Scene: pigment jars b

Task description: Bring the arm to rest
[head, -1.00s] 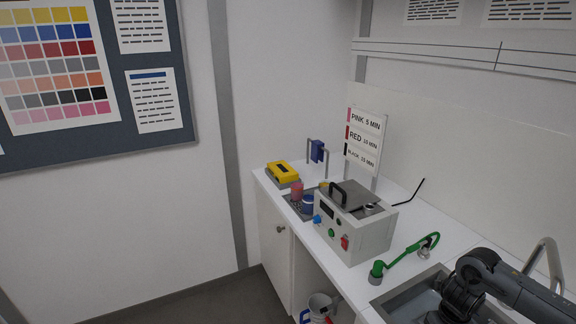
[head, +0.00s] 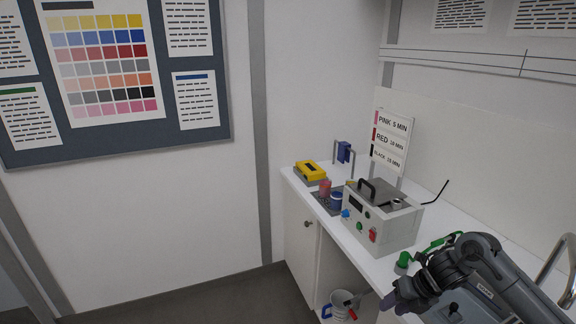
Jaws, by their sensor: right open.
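My right arm reaches in from the lower right of the head view, over the near end of the white counter (head: 318,213). My right gripper (head: 391,303) is at the arm's left end, in front of the counter's front edge; it is dark and partly hard to make out. It is open, and I see nothing held in it. My left gripper is not in view.
A grey box device (head: 372,228) with a black handle stands on the counter, with a green-ended item (head: 403,262) near my arm. Beyond it are a pink jar (head: 325,187), a blue jar (head: 336,199) and a yellow device (head: 309,170). A white jug (head: 341,303) stands below.

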